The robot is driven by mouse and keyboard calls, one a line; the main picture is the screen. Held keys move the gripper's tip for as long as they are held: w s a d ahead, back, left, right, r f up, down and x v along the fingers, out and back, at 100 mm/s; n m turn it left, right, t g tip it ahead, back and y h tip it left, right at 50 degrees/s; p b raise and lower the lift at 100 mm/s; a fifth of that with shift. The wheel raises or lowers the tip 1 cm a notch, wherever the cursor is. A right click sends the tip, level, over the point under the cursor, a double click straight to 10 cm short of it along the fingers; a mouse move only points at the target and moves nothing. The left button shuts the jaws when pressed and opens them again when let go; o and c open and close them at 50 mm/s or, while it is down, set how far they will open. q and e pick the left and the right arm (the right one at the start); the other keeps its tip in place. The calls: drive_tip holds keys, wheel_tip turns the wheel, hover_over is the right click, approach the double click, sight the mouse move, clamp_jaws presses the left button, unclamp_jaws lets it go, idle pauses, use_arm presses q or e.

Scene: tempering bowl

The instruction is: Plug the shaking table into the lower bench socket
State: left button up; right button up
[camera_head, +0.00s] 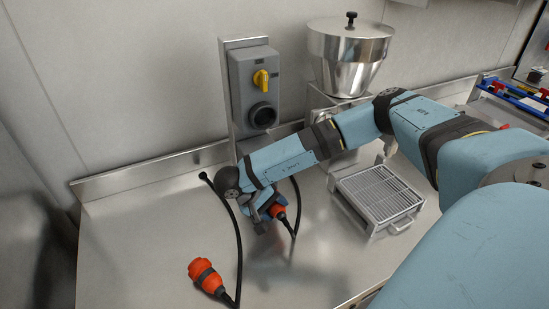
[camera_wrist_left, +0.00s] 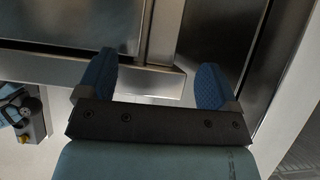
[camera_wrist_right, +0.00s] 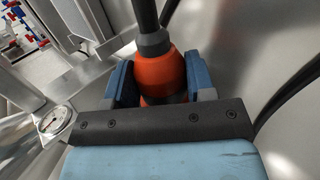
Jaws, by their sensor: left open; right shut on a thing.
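My right gripper (camera_head: 262,215) is shut on an orange plug (camera_head: 278,211) with a black cable, above the steel bench. In the right wrist view the orange plug (camera_wrist_right: 160,75) sits between the blue fingers, its grey cable end pointing away from my wrist. The lower bench socket (camera_head: 262,115) is a round black opening on a grey wall box, below a yellow knob (camera_head: 261,79). The gripper is below and in front of it, apart. A second orange plug (camera_head: 205,274) lies on the bench at front left. My left gripper (camera_wrist_left: 153,85) is open and empty, facing steel surfaces.
A steel hopper (camera_head: 348,50) stands at the back right. A slotted steel tray (camera_head: 380,194) with a handle is right of my right gripper. A black cable (camera_head: 238,250) runs along the bench. The bench's left part (camera_head: 135,225) is clear.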

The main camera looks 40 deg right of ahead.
drive_tip(key=shift+w, duration=0.25)
idle(0.5)
drive_tip(key=o, duration=1)
drive_tip(key=shift+r, duration=0.1)
drive_tip(key=b+v, duration=0.1)
drive_tip(key=v, duration=1.2)
drive_tip(key=shift+r, duration=0.3)
drive_tip(key=shift+w+a, duration=0.1)
